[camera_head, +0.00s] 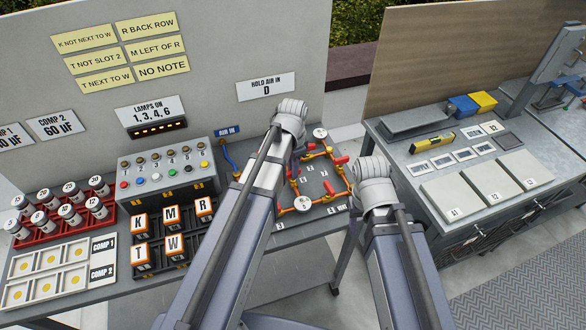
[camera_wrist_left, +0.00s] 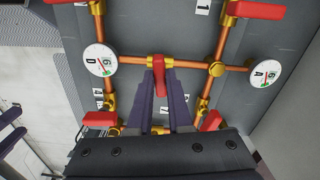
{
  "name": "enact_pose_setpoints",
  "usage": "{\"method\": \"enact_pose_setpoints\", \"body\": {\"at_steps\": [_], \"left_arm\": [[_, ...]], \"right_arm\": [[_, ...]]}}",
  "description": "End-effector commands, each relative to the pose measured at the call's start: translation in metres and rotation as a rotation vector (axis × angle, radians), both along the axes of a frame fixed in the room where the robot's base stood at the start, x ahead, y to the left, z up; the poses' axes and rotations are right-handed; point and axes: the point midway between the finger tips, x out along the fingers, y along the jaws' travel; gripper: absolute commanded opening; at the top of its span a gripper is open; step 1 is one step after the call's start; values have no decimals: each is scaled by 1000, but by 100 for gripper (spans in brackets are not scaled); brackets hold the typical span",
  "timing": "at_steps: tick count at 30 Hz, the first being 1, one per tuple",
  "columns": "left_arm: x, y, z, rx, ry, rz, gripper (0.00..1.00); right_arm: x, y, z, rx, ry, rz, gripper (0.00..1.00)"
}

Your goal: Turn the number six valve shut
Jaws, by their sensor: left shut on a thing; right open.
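In the left wrist view, my left gripper (camera_wrist_left: 160,68) is shut on a red valve handle (camera_wrist_left: 158,60) on the cross pipe between gauge D (camera_wrist_left: 100,60) and gauge A (camera_wrist_left: 265,73). The handle appears to lie across the pipe. I cannot read this valve's number. A label 7 (camera_wrist_left: 165,107) shows between my fingers. In the head view my left arm hides its fingertips. My right gripper (camera_head: 372,170) is open and empty, right of the panel.
Other red handles (camera_wrist_left: 210,121) sit close around the held one. A sign (camera_head: 265,87) reads "HOLD AIR IN D". The lamp box (camera_head: 168,172), lettered blocks (camera_head: 172,219) and a red capacitor rack (camera_head: 62,218) stand left. Another bench (camera_head: 455,190) stands right, across a gap.

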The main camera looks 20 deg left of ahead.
Motion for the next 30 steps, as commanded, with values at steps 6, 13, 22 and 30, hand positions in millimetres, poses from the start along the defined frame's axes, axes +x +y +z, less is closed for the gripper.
{"method": "enact_pose_setpoints", "body": {"at_steps": [6,13,22,30], "left_arm": [[0,0,0,0,0,-63,0],[0,0,0,0,0,-85,0],[0,0,0,0,0,-85,0],[0,0,0,0,0,-84,44]], "right_arm": [[0,0,0,0,0,0,48],[0,0,0,0,0,0,48],[0,0,0,0,0,0,48],[0,0,0,0,0,0,48]]}}
